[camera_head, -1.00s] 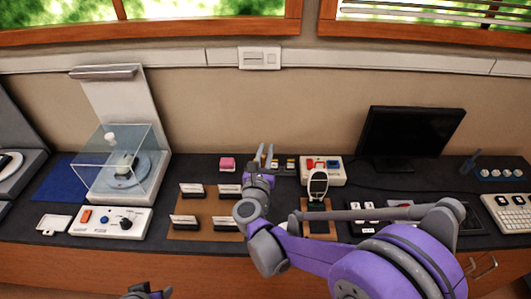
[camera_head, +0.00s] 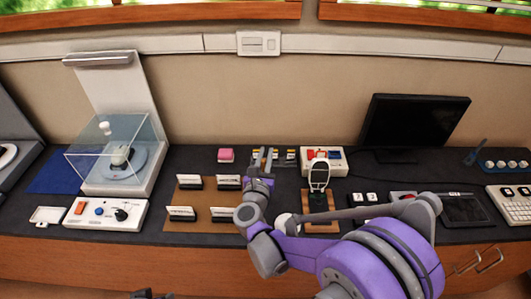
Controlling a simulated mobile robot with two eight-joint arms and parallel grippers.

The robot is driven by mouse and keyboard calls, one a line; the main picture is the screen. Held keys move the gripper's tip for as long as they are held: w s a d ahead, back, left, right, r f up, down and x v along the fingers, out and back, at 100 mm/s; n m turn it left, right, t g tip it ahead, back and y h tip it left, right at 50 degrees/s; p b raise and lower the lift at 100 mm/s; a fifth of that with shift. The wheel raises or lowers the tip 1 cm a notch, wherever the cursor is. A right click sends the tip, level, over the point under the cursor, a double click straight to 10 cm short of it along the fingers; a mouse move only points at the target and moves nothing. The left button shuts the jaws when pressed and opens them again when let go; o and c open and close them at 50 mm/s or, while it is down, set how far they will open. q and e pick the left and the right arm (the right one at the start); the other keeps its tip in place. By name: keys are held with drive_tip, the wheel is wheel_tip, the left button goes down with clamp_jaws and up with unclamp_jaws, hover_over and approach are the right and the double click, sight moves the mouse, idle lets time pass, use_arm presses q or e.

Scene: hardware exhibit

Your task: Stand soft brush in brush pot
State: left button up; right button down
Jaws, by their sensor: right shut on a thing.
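My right gripper (camera_head: 266,160) is over the dark counter, just right of the brown card board, its fingers pointing away from me. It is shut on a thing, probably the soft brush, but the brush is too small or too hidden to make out. A small pale round thing (camera_head: 284,222) shows partly behind my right arm; I cannot tell what it is. I cannot make out the brush pot for sure. Only the top of my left gripper (camera_head: 150,294) shows at the bottom edge, away from the counter objects.
A brown board (camera_head: 202,197) with card holders lies left of the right gripper. A clear case (camera_head: 118,150) is at left, a dark monitor (camera_head: 415,122) at right. A blue-handled thing (camera_head: 476,153) stands far right.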

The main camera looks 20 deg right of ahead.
drive_tip(key=shift+f+b, duration=1.7)
drive_tip(key=shift+f, duration=0.75)
drive_tip(key=c, duration=0.7)
unclamp_jaws()
drive_tip(key=shift+c, duration=0.2)
drive_tip(key=v, duration=1)
drive_tip(key=shift+s+a+b, duration=0.2)
drive_tip(key=shift+s+b, duration=0.15)
drive_tip(key=shift+b, duration=0.1)
